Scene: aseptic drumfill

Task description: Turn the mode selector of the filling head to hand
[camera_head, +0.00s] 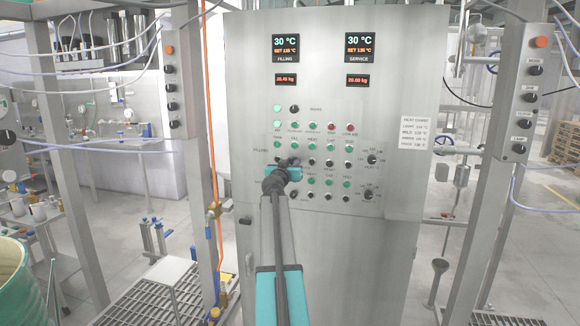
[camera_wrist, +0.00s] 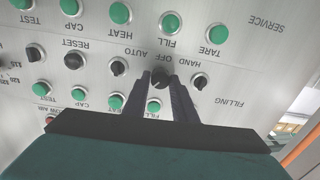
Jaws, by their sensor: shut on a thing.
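The control cabinet (camera_head: 325,235) stands ahead, its front full of buttons and selectors. My gripper (camera_head: 290,162) is at the left of the button field, by the row marked FILLING. In the wrist view, which is upside down, my gripper (camera_wrist: 164,84) is shut on a black selector knob (camera_wrist: 158,76), one finger on each side. The words HAND, OFF and AUTO stand by it, with HAND on the right of that picture. The fingers partly cover the knob, and I cannot tell which way its pointer is set. In the head view my gripper hides this knob.
Black selectors (camera_wrist: 118,66) and (camera_wrist: 199,81) flank the gripped knob closely. Green buttons (camera_wrist: 171,23) lie around it. Two displays (camera_head: 286,48) and (camera_head: 362,47) are higher on the cabinet. Posts with buttons (camera_head: 180,90) and (camera_head: 515,110) stand on both sides.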

